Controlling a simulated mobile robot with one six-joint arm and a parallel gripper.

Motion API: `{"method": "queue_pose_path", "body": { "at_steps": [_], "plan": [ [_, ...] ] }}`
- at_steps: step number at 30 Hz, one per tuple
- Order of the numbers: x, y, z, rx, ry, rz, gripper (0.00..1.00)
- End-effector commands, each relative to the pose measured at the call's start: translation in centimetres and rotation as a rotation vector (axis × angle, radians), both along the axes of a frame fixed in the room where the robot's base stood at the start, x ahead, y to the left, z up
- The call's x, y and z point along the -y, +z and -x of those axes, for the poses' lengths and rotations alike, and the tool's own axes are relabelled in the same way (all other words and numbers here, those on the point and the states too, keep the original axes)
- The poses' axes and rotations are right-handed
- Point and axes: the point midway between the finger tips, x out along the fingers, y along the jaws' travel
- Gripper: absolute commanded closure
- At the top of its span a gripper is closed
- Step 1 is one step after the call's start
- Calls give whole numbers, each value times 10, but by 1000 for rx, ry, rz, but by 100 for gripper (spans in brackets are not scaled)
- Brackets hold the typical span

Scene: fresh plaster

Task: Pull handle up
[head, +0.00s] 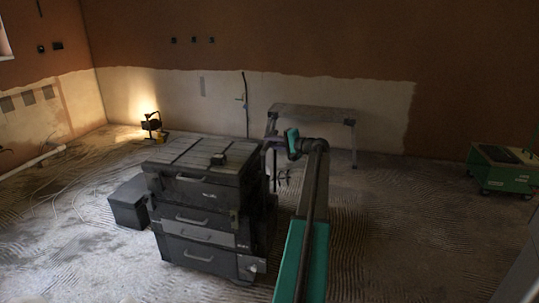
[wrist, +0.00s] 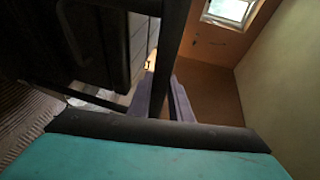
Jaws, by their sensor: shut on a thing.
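A stack of dark tool boxes (head: 205,215) with grey drawer handles stands on the floor left of my arm in the head view. In the wrist view, a black bar of the pull handle (wrist: 173,40) runs down from the top edge, with the dark box side (wrist: 110,45) to its left. My gripper (wrist: 168,92) shows two grey-purple fingers at the lower end of this bar and is shut on the handle. The exact contact is hard to see in the dark. In the head view, the stack and my arm partly hide the gripper and handle.
A workbench (head: 310,110) stands behind my arm. A lit work lamp (head: 152,124) is at the back left. A dark box (head: 129,203) sits left of the stack. A green machine (head: 502,168) stands at the right. The floor right of my arm is clear.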

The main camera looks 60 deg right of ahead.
Motion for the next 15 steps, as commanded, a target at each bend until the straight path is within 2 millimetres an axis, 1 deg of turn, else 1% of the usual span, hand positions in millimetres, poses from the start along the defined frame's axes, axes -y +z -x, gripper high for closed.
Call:
{"method": "queue_pose_path", "body": {
  "at_steps": [1,4,9,15],
  "plan": [
    [5,16,1,3,-12,5,100],
    [5,30,1,2,-12,4,100],
    [5,40,1,0,-12,3,100],
    [5,43,1,2,-12,2,100]
  ]
}}
